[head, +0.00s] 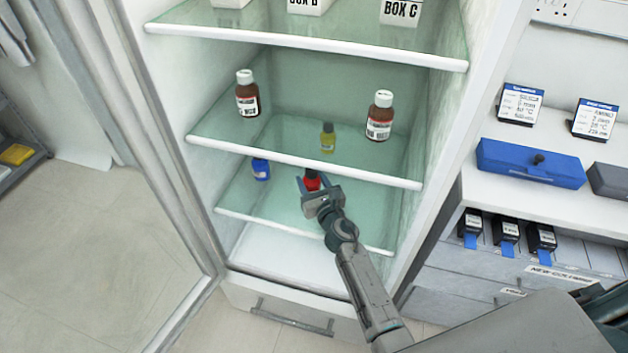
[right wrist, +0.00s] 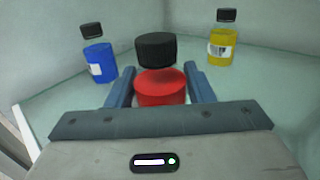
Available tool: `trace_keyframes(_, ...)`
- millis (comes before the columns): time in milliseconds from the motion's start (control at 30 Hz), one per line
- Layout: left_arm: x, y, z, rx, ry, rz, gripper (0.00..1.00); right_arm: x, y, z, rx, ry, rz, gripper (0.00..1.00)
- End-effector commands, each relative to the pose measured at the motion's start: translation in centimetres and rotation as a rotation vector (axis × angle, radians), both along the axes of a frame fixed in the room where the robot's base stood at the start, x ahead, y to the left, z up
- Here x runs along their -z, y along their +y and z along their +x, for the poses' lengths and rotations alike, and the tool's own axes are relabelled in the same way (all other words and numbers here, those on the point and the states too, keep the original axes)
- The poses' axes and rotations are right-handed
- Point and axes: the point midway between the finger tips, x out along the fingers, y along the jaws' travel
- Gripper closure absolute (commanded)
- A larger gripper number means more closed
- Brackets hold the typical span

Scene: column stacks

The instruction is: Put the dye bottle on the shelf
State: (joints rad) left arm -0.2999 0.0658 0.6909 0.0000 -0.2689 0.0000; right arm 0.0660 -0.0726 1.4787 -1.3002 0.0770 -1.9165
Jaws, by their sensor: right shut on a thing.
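My right gripper (head: 311,187) reaches into the open cabinet at the level of the lower glass shelf (head: 240,213). It is shut on a small red dye bottle (head: 312,179) with a black cap. In the right wrist view the red bottle (right wrist: 161,88) stands upright between the two blue-grey fingers (right wrist: 160,88). Its base is hidden by the gripper, so I cannot tell whether it touches the shelf. A blue bottle (head: 261,169) stands to its left on the same shelf. A yellow bottle (head: 328,138) stands farther back, seen through the glass above. My left gripper is not in view.
The middle shelf (head: 300,163) above my gripper holds two brown bottles (head: 247,95) (head: 380,116). White boxes (head: 401,11) stand on the top shelf. Cabinet walls close in both sides. A counter with a blue case (head: 530,165) stands at right.

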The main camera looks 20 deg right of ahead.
Motion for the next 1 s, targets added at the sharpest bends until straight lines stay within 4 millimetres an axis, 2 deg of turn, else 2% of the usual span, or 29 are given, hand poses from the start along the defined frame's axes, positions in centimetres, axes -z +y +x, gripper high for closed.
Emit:
trace_keyframes(200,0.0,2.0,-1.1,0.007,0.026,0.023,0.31,0.2,0.0,0.0,0.0,-0.001,0.0,0.8)
trace_keyframes(233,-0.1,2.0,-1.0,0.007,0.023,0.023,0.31,0.2,0.0,0.0,0.0,0.0,0.0,0.48)
trace_keyframes(333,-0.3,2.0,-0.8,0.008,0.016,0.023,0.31,0.2,0.0,0.0,0.0,0.0,-0.001,0.31)
trace_keyframes(767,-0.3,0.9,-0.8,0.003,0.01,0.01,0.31,-0.2,0.0,0.0,0.0,0.0,-0.001,0.31)
trace_keyframes(1000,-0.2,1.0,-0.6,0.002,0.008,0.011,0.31,0.1,-0.4,-5.0,0.001,0.002,-0.001,0.31)
